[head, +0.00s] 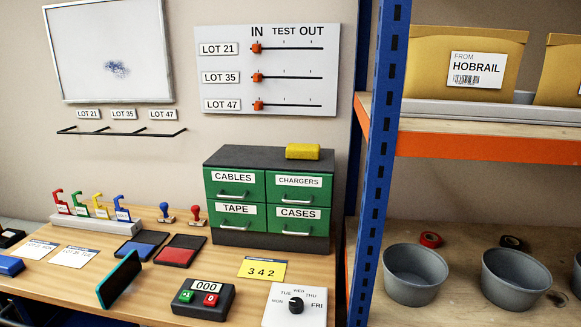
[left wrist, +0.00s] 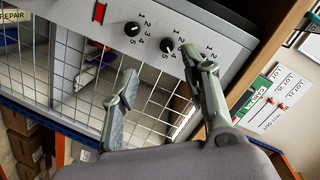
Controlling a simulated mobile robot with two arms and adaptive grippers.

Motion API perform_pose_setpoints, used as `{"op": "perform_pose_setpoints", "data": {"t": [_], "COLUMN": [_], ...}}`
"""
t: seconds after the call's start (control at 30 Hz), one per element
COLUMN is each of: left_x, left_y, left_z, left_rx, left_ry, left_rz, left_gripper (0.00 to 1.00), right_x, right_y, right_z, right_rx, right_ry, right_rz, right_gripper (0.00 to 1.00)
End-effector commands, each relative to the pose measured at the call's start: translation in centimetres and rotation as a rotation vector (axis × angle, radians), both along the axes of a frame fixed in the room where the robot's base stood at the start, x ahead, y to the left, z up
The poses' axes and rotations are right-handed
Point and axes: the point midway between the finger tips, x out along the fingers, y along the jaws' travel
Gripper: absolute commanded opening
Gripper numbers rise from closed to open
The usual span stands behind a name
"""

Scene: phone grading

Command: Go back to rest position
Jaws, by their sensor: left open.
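My left gripper (left wrist: 165,105) shows in the left wrist view with its two grey fingers spread apart and nothing between them. It is in front of a wire-mesh panel (left wrist: 75,65) and a grey strip with numbered black knobs (left wrist: 165,45); I cannot tell how close. Neither gripper shows in the head view. My right gripper is in no view.
A wooden desk (head: 225,270) holds a green drawer cabinet (head: 268,200), stamps, ink pads, a phone (head: 120,279) on a stand or leaning, a counter box (head: 203,298) and a dial (head: 296,305). A blue shelf post (head: 388,130) stands right, beside shelves with grey bowls (head: 415,275).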

Motion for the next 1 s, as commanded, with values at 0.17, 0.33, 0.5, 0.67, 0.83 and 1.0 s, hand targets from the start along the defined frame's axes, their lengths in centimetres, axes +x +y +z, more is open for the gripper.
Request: {"op": "perform_pose_setpoints", "data": {"t": [0.17, 0.33, 0.5, 0.67, 0.83, 1.0], "left_x": [-4.1, -11.2, -20.4, -27.7, -31.1, -31.1], "left_y": [-2.2, -5.3, -8.1, -9.5, -9.9, -9.9], "left_z": [-12.8, -23.3, -30.8, -34.0, -35.0, -35.0], "left_rx": [-0.227, -0.395, -0.491, -0.519, -0.52, -0.52], "left_ry": [0.317, 0.637, 0.949, 1.158, 1.25, 1.252], "left_rz": [0.126, 0.262, 0.411, 0.53, 0.587, 0.588], "left_gripper": [0.42, 0.42, 0.42, 0.42, 0.42, 0.42], "right_x": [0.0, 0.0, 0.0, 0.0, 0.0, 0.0], "right_y": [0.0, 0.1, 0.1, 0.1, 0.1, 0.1], "right_z": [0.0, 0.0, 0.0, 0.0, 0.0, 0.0], "right_rx": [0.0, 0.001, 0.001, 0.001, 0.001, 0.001], "right_ry": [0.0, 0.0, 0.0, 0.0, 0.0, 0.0], "right_rz": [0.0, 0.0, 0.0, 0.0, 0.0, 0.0], "right_gripper": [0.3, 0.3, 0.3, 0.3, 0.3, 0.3]}}
